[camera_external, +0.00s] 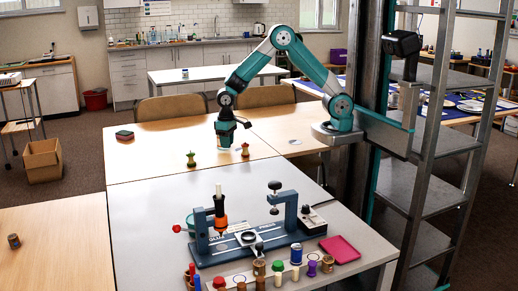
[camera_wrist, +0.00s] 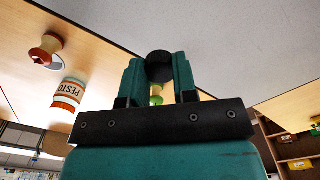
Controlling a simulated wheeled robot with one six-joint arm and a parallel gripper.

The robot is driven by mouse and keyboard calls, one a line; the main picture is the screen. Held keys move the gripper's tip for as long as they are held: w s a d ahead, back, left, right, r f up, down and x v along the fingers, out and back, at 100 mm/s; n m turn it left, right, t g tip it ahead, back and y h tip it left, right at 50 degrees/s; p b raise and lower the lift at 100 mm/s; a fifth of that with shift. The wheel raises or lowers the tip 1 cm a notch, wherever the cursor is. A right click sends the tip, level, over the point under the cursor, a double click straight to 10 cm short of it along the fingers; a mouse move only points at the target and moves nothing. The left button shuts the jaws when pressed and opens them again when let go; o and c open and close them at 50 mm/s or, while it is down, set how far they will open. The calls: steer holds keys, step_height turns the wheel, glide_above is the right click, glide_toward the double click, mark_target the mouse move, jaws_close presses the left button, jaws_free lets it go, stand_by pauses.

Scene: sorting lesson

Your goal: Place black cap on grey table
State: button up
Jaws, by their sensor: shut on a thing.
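The black cap (camera_wrist: 159,66) is a round dark disc between the two fingers of my gripper (camera_wrist: 159,78) in the wrist view. My gripper is shut on it. In the external view my gripper (camera_external: 225,132) is above the wooden table, and the cap cannot be told apart from the dark jaws there. The grey table (camera_external: 150,215) is in front of the wooden one in the external view. Its grey top (camera_wrist: 240,45) also fills the upper right of the wrist view.
A pesto jar (camera_wrist: 68,95) is close by. The grey table carries a blue fixture (camera_external: 240,240), a pink tray (camera_external: 340,249) and several small pieces; its left side is clear.

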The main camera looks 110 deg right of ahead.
mark_target(254, 129)
steer(key=s+a+f+n+p, duration=0.2)
steer(key=a+n, duration=0.2)
steer(key=a, duration=0.3)
steer(key=s+a+f+n+p, duration=0.1)
steer(key=s+a+f+n, duration=0.1)
steer(key=a+n, duration=0.4)
steer(key=w+d+r+m+b, duration=0.1)
steer(key=d+m+b, duration=0.3)
steer(key=d, duration=1.2)
steer(key=w+d+r+m+b, duration=0.15)
steer(key=d+m, duration=0.35)
steer(key=d, duration=1.2)
steer(key=s+d+r+m+b, duration=0.1)
steer(key=s+d+r+m, duration=0.1)
steer(key=s+d, duration=0.5)
steer(key=s+d+r+m+b, duration=0.15)
steer(key=s+d, duration=0.25)
steer(key=d, duration=0.5)
steer(key=s+d+r+m+b, duration=0.1)
steer(key=s+d+r+m, duration=0.15)
steer(key=s+d, duration=0.45)
steer(key=s+d+r+m+b, duration=0.1)
steer(key=s+d+r+m, duration=0.15)
steer(key=s, duration=0.85)
step_height(254, 129, down, 20)
steer(key=b, duration=0.1)
steer(key=shift+f, duration=0.15)
steer(key=shift+s+f, duration=0.1)
